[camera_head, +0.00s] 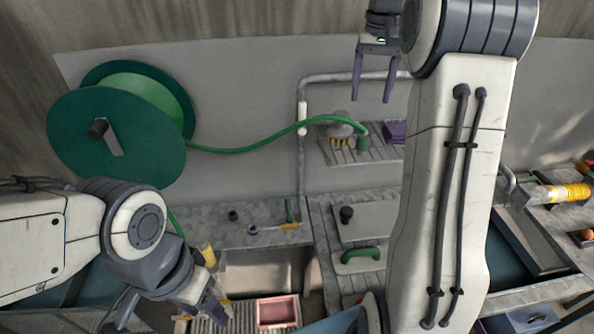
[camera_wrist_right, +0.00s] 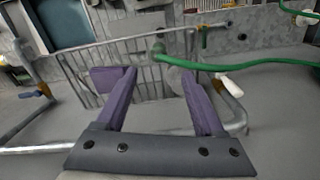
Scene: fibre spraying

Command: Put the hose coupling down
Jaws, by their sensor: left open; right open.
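The hose coupling (camera_head: 363,143) is the green end piece of the green hose (camera_head: 240,149). It rests upright or nearly so on the wall rack (camera_head: 350,155). In the right wrist view the coupling (camera_wrist_right: 158,48) shows beyond and between my fingertips, apart from them. My right gripper (camera_head: 373,98) has purple fingers, spread open and empty, above the rack in the head view; its fingers also show in the right wrist view (camera_wrist_right: 158,75). My left gripper (camera_head: 214,306) is low at the left, open, partly hidden by its own wrist.
A green hose reel (camera_head: 115,135) hangs on the wall at left. A purple block (camera_head: 393,132) and a grey rounded item (camera_head: 338,128) share the rack. A pipe (camera_head: 302,160) runs beside it. Below are a worktop (camera_head: 260,212) and a green-handled trowel (camera_head: 360,256). My right arm hides the middle right.

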